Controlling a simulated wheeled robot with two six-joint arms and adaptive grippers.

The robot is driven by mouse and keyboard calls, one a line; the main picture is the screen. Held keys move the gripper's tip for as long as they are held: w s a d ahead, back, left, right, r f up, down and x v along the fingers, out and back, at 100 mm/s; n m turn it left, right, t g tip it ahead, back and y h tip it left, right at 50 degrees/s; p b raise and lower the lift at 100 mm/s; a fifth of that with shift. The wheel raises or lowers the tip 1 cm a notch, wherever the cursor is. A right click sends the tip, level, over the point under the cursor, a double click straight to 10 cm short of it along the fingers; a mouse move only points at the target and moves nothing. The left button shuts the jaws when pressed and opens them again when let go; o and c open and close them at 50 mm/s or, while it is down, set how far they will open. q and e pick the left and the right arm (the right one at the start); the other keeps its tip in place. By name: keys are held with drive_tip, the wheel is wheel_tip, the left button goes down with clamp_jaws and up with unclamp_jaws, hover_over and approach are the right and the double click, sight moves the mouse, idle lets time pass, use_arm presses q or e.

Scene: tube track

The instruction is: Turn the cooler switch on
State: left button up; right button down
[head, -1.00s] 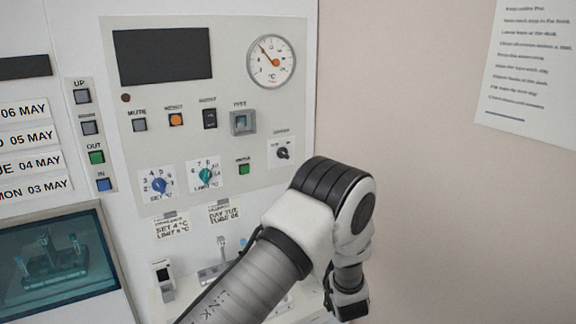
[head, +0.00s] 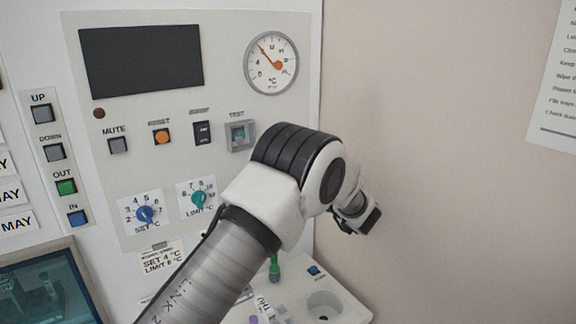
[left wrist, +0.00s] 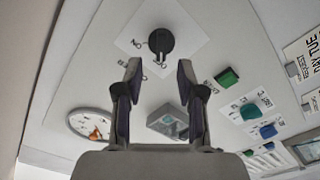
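The cooler switch (left wrist: 161,41) is a round black knob on a white plate in the left wrist view. In the head view my left arm covers the switch, and the left gripper's fingers are hidden. My right gripper is in neither view.
The white panel carries a gauge (head: 271,63), a test switch in a raised square housing (head: 239,134), an orange button (head: 162,137) and blue (head: 146,214) and teal (head: 199,199) dials. A green button (left wrist: 227,77) lies near the knob.

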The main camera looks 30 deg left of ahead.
use_arm(q)
drive_tip(key=p+x, duration=0.1)
drive_tip(key=x, duration=0.4)
drive_tip(key=shift+w+a+f, duration=0.1)
drive_tip(key=shift+f, duration=0.05)
clamp_jaws()
